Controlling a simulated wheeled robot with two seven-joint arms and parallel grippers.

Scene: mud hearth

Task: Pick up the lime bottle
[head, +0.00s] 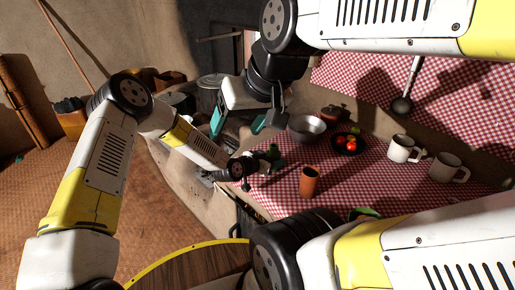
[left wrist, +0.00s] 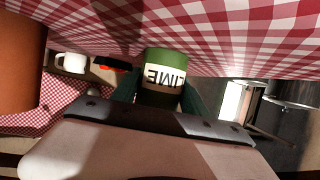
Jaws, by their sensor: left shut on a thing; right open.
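The green lime bottle (left wrist: 166,62), with a pale label reading LIME, sits between the teal fingers of my left gripper (left wrist: 162,98) in the left wrist view. The lettering appears upside down there. In the head view the bottle (head: 273,150) is a small green shape at the left end of the checked table, at the tip of my left gripper (head: 267,160). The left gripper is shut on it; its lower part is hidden. I cannot tell whether it touches the cloth. My right gripper (head: 241,122) is open and empty, above and left of the bottle, with teal fingers spread.
On the red checked cloth (head: 345,190) stand an orange-brown cup (head: 310,182), a metal bowl (head: 306,128), a dark plate of red and green produce (head: 348,144), and two white mugs (head: 403,149) (head: 448,168). A lidded clay pot (head: 335,114) stands behind. A ladle (head: 402,103) hangs at the back.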

